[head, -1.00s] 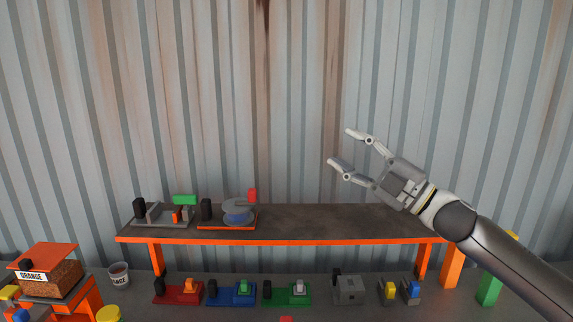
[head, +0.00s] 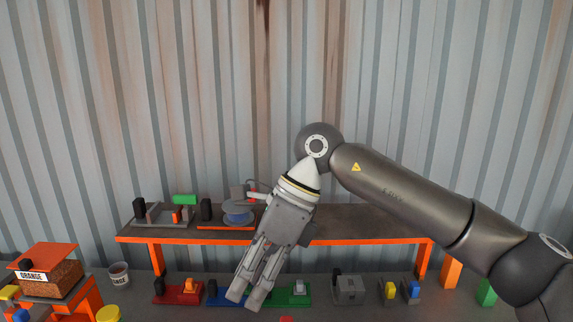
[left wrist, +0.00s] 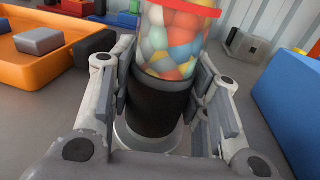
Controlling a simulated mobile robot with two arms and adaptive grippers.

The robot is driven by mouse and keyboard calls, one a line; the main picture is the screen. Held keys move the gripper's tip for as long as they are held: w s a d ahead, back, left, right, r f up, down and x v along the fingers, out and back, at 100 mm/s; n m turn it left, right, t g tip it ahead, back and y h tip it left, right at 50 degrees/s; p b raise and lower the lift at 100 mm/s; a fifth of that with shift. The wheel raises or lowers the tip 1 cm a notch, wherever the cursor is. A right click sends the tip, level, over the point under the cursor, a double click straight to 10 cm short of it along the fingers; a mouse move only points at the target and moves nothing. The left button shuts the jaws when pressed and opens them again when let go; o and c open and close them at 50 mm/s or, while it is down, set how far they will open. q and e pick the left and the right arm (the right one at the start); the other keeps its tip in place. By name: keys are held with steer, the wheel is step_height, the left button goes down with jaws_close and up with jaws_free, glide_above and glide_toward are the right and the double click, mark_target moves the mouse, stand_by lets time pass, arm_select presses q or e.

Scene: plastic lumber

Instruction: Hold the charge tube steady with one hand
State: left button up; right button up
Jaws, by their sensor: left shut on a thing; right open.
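The charge tube (left wrist: 172,40) shows in the left wrist view as a clear cylinder full of coloured balls, with a red rim and a black band (left wrist: 158,100) low down. It stands upright on a pale round base. My left gripper (left wrist: 166,78) has its fingers on both sides of the black band and is shut on it. The head view shows neither the tube nor my left gripper. My right gripper (head: 246,298) is open and empty in the head view, pointing down in front of the shelf, over the blue and green fixtures.
A shelf (head: 360,228) with an orange edge carries two fixtures at its left. Below it stand red (head: 172,294), blue, green and grey (head: 348,289) fixtures. A box marked ORANGE (head: 50,278) is at left. In the left wrist view, an orange tray (left wrist: 50,60) and a blue block (left wrist: 290,105) flank the tube.

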steer(key=w+d+n+t+h, duration=0.1)
steer(key=w+d+t+h, duration=0.15)
steer(key=d+h, duration=0.2)
steer(key=shift+h, duration=0.45)
steer(key=f, duration=1.2)
steer(key=shift+s+a+f, duration=0.1)
steer(key=shift+a, duration=0.1)
steer(key=shift+c, duration=0.5)
jaws_close()
